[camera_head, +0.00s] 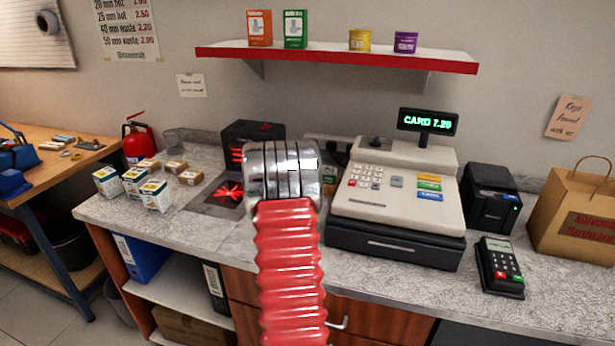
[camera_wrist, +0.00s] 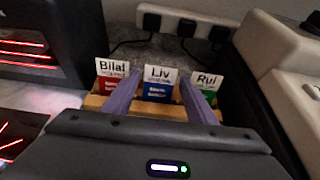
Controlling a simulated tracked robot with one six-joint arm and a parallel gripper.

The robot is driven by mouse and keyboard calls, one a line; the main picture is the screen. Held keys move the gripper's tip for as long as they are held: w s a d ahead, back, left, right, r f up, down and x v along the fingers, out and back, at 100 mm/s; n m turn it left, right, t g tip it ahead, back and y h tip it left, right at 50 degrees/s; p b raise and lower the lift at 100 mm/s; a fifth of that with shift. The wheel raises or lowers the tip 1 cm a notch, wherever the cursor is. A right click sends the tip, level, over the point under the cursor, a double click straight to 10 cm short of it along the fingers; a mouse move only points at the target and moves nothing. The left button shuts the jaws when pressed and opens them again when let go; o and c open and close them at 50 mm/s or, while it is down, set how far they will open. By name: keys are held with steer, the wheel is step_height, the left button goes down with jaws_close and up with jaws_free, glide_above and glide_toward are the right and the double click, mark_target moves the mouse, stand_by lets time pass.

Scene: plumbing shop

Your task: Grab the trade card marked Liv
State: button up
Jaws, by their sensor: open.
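The trade card marked Liv (camera_wrist: 159,84) is blue with a white top. It stands upright in the middle of a tan card holder (camera_wrist: 95,103), between the red card marked Bilal (camera_wrist: 111,76) on the left and the green card marked Rui (camera_wrist: 207,81) on the right. My gripper (camera_wrist: 160,88) is open, with one purple finger on each side of the Liv card in the wrist view. I cannot tell whether the fingers touch any card. In the head view my red sleeved arm hides the gripper and most of the card holder.
A black device with red glowing lines (camera_wrist: 40,45) stands left of the holder. The cream cash register (camera_head: 390,190) stands close on the right. A power strip with black plugs (camera_wrist: 180,22) is behind. Several small boxes (camera_head: 145,185) stand farther left on the counter.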

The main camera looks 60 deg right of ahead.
steer(key=shift+x, duration=0.8)
steer(key=shift+d, duration=0.1)
